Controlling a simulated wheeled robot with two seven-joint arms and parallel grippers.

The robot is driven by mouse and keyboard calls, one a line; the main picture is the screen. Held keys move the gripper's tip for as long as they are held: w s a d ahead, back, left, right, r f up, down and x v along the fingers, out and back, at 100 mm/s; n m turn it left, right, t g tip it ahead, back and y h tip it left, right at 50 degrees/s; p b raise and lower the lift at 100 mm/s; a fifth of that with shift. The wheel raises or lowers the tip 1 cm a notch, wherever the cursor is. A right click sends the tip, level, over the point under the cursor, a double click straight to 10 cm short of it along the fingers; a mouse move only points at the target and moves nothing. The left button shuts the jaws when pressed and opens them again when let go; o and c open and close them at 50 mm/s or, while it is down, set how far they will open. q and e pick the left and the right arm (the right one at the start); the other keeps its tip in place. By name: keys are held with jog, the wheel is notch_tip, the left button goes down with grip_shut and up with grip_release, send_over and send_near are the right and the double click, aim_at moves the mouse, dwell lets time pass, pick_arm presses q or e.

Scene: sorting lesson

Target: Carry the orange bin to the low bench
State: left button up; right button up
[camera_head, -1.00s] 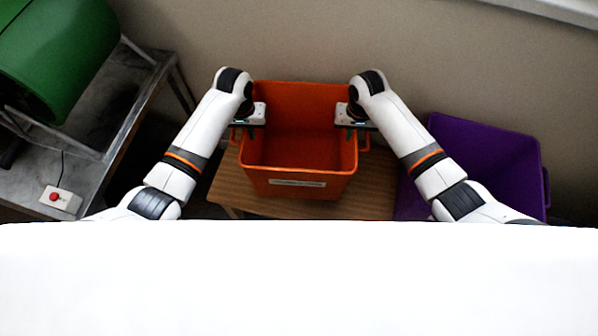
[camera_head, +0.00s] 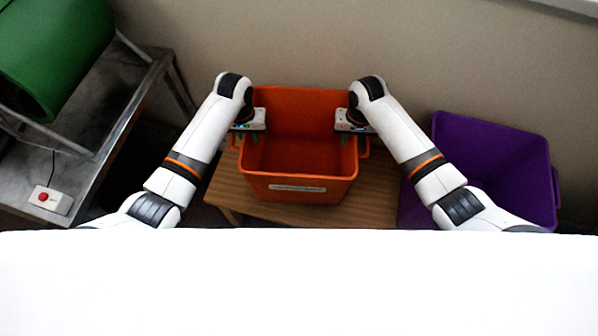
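The orange bin (camera_head: 298,189), open at the top with a pale label on its front, appears to rest upright on a wooden bench (camera_head: 222,192). My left gripper (camera_head: 246,140) is over its left side and my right gripper (camera_head: 354,140) over its right side, both near the side handles. Each gripper's greenish fingers look spread apart, one inside the bin wall and one outside. Contact with the handles is hard to make out. The inside of the bin that shows is empty.
A purple bin (camera_head: 490,150) stands close right of the bench. At left, a grey metal table (camera_head: 95,130) carries a green drum (camera_head: 60,50) and a red-button box (camera_head: 50,200). A wall (camera_head: 300,40) is behind. My white body hides the foreground.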

jog(key=shift+r, duration=0.1)
pick_arm(q)
notch_tip(320, 180, up, 12)
jog(key=shift+a, duration=0.25)
pick_arm(e)
notch_tip(320, 180, up, 12)
jog(key=shift+d, duration=0.2)
pick_arm(q)
jog(key=shift+f, duration=0.15)
dwell(0.4)
